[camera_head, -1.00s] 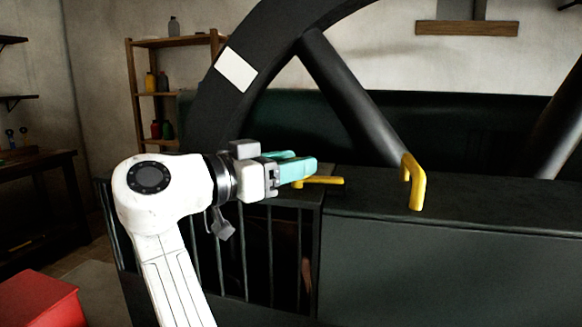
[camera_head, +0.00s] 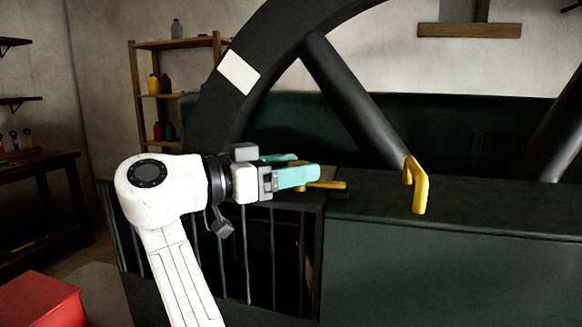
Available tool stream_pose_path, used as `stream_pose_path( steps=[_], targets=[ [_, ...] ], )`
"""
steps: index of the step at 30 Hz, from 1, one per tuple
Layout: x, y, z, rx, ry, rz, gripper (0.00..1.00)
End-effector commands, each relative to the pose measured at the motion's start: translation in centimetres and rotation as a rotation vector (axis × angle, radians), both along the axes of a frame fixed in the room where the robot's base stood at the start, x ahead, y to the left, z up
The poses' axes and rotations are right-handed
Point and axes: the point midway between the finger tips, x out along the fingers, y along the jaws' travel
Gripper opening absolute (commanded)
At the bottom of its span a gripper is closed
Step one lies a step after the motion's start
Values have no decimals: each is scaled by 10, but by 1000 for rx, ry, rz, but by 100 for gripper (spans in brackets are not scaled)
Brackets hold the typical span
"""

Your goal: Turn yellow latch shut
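A yellow latch (camera_head: 327,185) lies roughly level on top of the dark barred guard, near where it meets the solid dark casing. A small dark piece shows at its right end. My gripper (camera_head: 300,168), with teal fingers, is just above and left of the latch's visible bar. The fingers look apart, with a narrow olive-yellow strip showing between them. The near finger hides part of the latch, so I cannot tell whether they touch.
A yellow upright handle (camera_head: 420,187) stands on the dark casing (camera_head: 450,262) to the right. A large spoked black wheel (camera_head: 232,100) rises behind my gripper. A red box (camera_head: 42,300) is at lower left. Shelves (camera_head: 160,95) stand behind.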

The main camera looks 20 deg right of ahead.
Motion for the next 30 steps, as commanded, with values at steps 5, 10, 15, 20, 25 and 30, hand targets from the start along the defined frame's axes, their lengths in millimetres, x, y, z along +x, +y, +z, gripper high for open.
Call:
stream_pose_path(
  steps=[5, 10, 15, 20, 25, 30],
  targets=[
    [0, 0, 1, -1, -2, 1, 71],
    [0, 0, 2, -2, -3, 1, 71],
    [-1, 13, 2, -2, -3, 3, 71],
    [-5, 41, 2, -3, -2, 4, 71],
    [-10, 73, 1, -2, -2, 4, 71],
    [-13, 96, 1, -2, -1, 2, 71]
  ],
)
